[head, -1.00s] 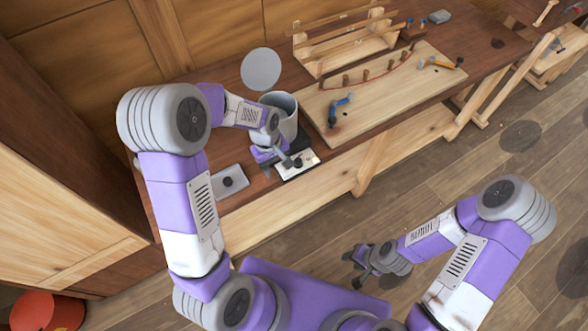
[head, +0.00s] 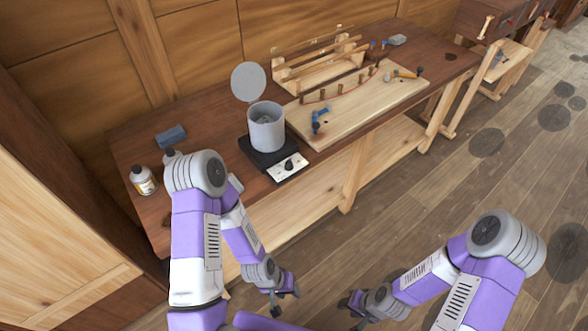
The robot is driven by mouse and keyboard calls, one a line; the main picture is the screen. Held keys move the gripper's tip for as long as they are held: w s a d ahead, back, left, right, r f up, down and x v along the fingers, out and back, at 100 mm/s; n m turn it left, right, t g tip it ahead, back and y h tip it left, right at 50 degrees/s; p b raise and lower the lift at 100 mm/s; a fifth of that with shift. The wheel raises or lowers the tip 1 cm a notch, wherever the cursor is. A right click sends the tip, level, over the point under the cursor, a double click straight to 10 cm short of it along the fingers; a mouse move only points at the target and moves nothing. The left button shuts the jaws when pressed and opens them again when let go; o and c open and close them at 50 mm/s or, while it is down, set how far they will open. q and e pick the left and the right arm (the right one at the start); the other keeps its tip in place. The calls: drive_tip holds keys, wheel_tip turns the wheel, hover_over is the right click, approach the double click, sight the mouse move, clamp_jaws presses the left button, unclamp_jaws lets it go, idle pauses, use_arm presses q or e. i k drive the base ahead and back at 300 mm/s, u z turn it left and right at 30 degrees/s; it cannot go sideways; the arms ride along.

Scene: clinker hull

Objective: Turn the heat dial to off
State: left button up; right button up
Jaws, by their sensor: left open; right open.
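The heat dial (head: 289,165) is a small black knob on a white panel (head: 280,174) at the front of a black heater base (head: 260,156). Which mark it points to is too small to tell. A grey cylindrical pot (head: 266,130) stands on the base, with a round grey disc (head: 248,82) upright behind it. My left gripper (head: 280,302) is open and empty, low in front of the bench and well apart from the dial. My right gripper (head: 352,308) is open and empty, farther right and also low in front of the bench.
A wooden board (head: 375,104) with pegs and a blue clamp (head: 318,121) lies right of the pot. A bottle (head: 144,181) and a blue block (head: 171,136) stand at the left. My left arm covers part of the bench's front left.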

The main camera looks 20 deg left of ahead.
sight(288, 167)
drive_tip(key=z, duration=0.9)
drive_tip(key=i, duration=0.75)
drive_tip(key=u, duration=0.6)
